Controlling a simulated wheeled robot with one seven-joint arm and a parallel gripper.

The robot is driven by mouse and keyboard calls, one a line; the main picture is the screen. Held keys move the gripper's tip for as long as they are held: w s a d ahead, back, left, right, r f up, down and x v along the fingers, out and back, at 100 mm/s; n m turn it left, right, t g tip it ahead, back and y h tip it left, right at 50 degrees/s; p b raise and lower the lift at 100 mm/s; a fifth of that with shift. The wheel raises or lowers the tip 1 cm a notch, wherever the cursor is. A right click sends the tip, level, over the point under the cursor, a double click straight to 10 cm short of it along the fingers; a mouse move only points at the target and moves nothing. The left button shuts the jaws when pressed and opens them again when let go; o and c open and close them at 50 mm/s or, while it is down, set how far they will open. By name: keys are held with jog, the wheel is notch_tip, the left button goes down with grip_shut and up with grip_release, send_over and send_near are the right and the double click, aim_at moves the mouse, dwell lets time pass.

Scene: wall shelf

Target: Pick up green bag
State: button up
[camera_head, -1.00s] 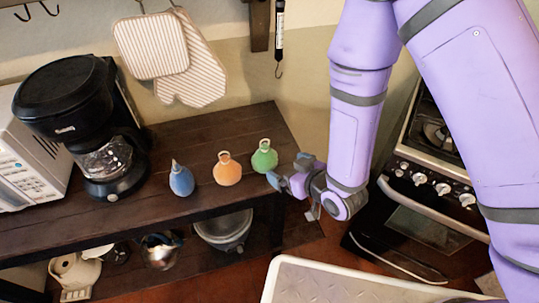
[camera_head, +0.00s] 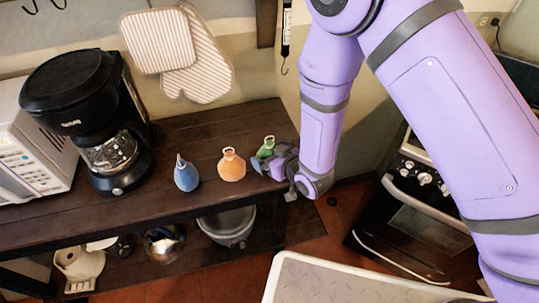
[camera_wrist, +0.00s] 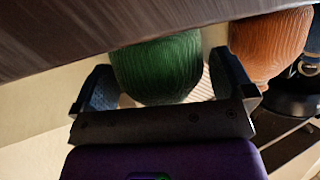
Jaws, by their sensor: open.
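The green bag (camera_head: 265,146) stands at the right end of the dark wooden shelf top, partly hidden behind my gripper (camera_head: 266,162) in the head view. In the wrist view the green bag (camera_wrist: 158,68) shows a ribbed, rounded body. My gripper (camera_wrist: 158,88) is open, with one finger on each side of the bag's body. I cannot tell whether either finger touches it.
An orange bag (camera_head: 231,165) stands just left of the green one, and also shows close by in the wrist view (camera_wrist: 268,45). A blue bag (camera_head: 186,175) and a black coffee maker (camera_head: 85,115) stand further left. A stove (camera_head: 415,200) is at right.

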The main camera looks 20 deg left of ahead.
jog(key=shift+w+a+f, duration=0.15)
jog(key=shift+w+a, duration=0.1)
jog(key=shift+a, duration=0.1)
jog(key=c, duration=1.1)
